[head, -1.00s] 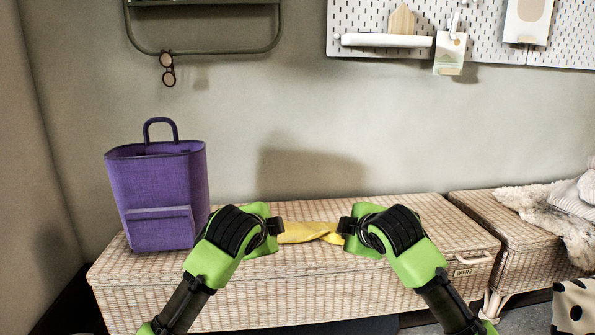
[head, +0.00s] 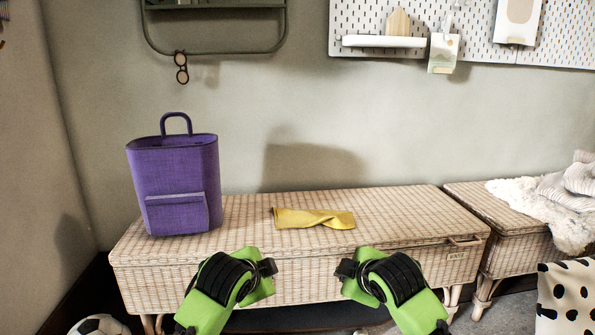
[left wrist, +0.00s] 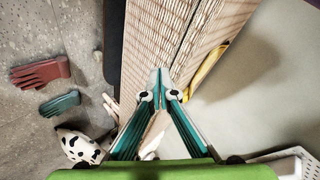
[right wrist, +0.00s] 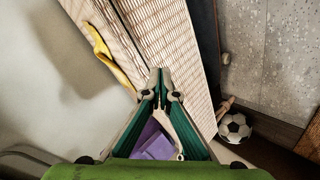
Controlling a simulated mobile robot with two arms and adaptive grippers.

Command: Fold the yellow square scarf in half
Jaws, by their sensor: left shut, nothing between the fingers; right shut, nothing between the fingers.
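The yellow scarf (head: 314,218) lies on top of the wicker bench (head: 390,212) as a narrow folded strip, with a twisted or raised fold toward its right end. It also shows in the left wrist view (left wrist: 207,66) and the right wrist view (right wrist: 103,48). My left gripper (head: 268,267) is shut and empty, in front of the bench and apart from the scarf. My right gripper (head: 345,268) is shut and empty, also in front of the bench, to the right of the left one. Neither touches the scarf.
A purple bag (head: 175,180) stands on the bench's left end. A second wicker bench (head: 510,228) with a fluffy throw (head: 550,205) is at the right. A football (head: 98,326) lies on the floor at lower left. The bench top right of the scarf is clear.

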